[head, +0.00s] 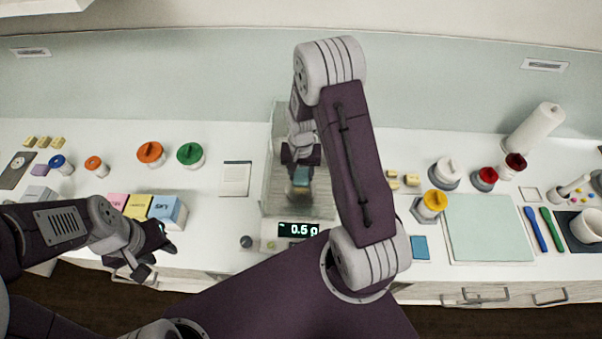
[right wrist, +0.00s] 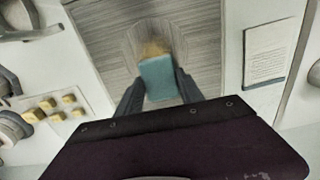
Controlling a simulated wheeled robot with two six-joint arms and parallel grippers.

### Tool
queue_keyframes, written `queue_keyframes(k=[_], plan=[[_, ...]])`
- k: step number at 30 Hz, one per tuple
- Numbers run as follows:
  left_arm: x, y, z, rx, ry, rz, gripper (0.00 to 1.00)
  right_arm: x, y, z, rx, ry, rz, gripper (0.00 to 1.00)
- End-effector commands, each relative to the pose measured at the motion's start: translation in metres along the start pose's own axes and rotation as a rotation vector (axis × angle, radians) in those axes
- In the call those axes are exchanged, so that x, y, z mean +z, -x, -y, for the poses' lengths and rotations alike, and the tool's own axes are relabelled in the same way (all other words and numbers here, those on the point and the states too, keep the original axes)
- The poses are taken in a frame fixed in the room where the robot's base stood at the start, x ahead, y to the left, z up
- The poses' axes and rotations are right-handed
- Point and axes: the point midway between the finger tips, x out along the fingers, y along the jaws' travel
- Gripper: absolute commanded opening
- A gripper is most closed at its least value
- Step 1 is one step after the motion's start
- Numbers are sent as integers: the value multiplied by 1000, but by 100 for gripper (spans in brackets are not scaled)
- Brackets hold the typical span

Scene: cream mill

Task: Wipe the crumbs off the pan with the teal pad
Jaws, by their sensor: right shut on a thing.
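My right gripper (head: 301,170) reaches down inside the clear-walled balance (head: 270,232). It is shut on the teal pad (right wrist: 158,78), which shows between its two dark fingers in the right wrist view. A light brown patch that looks like crumbs (right wrist: 152,48) lies right at the pad's far edge. The round pan (right wrist: 132,42) is grey, hard to tell from the grey streaked floor around it, and partly hidden by the pad. Whether the pad touches the pan I cannot tell. The display (head: 298,230) reads 0.5 g. My left gripper (head: 156,258) is open and empty at the counter's front left.
The balance's walls stand close around my right gripper. Pink, yellow and blue boxes (head: 168,209) stand near my left gripper. A notepad (head: 236,178) lies left of the balance. Small yellow blocks (head: 412,180), a yellow-lidded jar (head: 432,204) and a pale mat (head: 490,228) are to its right.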

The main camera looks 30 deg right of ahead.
Motion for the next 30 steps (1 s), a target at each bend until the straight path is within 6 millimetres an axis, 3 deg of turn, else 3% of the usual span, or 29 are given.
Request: queue_keyframes(k=[3,18,24,30], plan=[[-2,15,0,0,0,0,36,-2,27,0,-1,1,-3,0],[-6,54,-1,0,0,0,36,-6,70,0,0,6,0,0],[-7,64,-1,0,0,0,36,-8,82,0,0,7,0,0],[-7,63,-1,0,0,0,36,-8,81,0,0,7,0,0]])
